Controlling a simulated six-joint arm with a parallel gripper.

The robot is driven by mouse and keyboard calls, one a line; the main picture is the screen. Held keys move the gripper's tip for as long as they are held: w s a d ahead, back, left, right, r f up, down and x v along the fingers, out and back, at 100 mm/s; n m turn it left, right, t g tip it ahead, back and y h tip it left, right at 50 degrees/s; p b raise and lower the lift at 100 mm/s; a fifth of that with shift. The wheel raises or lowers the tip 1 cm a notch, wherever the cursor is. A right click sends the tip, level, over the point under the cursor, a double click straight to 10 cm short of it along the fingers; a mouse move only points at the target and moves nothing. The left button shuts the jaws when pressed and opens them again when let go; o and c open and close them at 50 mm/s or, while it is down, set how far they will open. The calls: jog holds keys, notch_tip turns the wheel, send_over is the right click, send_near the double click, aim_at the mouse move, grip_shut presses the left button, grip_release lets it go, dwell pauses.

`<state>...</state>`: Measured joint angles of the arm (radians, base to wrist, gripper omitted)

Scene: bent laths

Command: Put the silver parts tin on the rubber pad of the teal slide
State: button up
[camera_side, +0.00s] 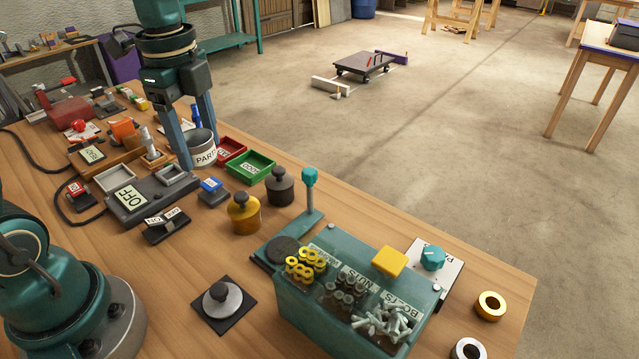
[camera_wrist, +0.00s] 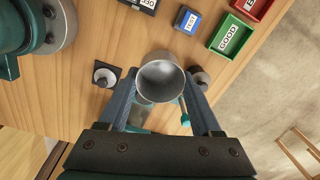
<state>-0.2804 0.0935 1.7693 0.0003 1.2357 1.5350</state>
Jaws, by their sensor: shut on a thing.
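The silver parts tin (camera_side: 203,154), labelled PARTS, is held between the two blue fingers of my gripper (camera_side: 197,148). In the wrist view the tin (camera_wrist: 162,78) is open-topped and looks empty, between the fingers of my gripper (camera_wrist: 162,84). It appears raised above the table. The teal slide (camera_side: 262,254) carries a dark round rubber pad (camera_side: 284,248) with nothing on it, and a teal-knobbed post (camera_side: 310,190) stands beside it. The pad is to the right of and nearer than the tin in the side view. In the wrist view the tin hides the pad.
A teal bin (camera_side: 325,310) of washers, nuts and bolts adjoins the slide. A brass weight (camera_side: 244,214) and a dark weight (camera_side: 280,188) stand between tin and slide. Green (camera_side: 250,167) and red (camera_side: 230,150) trays are near the tin. A disc on a black mat (camera_side: 223,303) lies in front.

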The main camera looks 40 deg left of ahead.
jog(key=shift+w+d+f+m, duration=0.15)
jog(key=shift+d+m, duration=0.1)
jog(key=shift+d, duration=0.3)
jog(key=shift+w+d+f+m, duration=0.15)
jog(key=shift+d+m, duration=0.1)
jog(key=shift+d, duration=0.25)
send_near(283, 233)
jog(key=s+d, duration=0.1)
jog(key=s+d+f, duration=0.1)
jog(key=d, duration=0.1)
jog(key=shift+s, duration=0.25)
jog(key=shift+f, duration=2)
jog(key=shift+f, duration=0.15)
jog(key=o, duration=1.4)
